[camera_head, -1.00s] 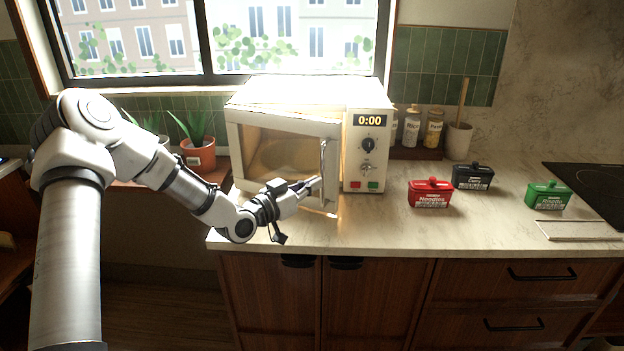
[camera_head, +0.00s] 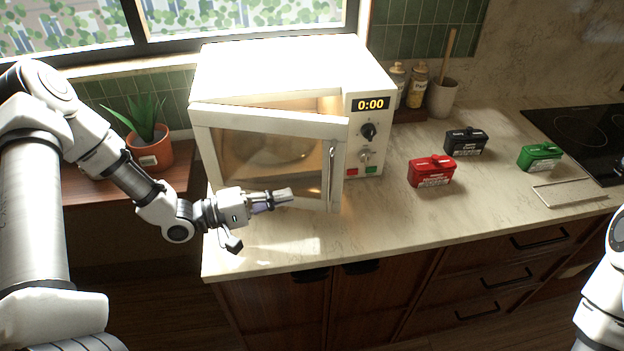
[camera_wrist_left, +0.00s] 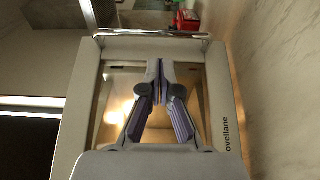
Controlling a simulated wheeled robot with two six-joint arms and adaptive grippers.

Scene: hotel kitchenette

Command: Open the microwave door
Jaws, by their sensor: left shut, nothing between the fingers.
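The white microwave (camera_head: 285,65) stands on the counter below the window. Its door (camera_head: 207,150), hinged at the left, is ajar, with a gap along its top and right side. The vertical metal handle (camera_head: 331,172) is at the door's right edge; it also shows across the top of the left wrist view (camera_wrist_left: 150,34). My left gripper (camera_head: 288,195) is shut and empty, in front of the lower door, left of the handle and apart from it. In the left wrist view its shut fingers (camera_wrist_left: 160,72) lie over the door window. My right gripper is out of view.
A potted plant (camera_head: 150,150) stands left of the microwave. Red (camera_head: 431,172), black (camera_head: 466,141) and green (camera_head: 540,157) containers sit to the right, near a black cooktop (camera_head: 585,135). The counter's front middle is clear. Part of my right arm shows at lower right.

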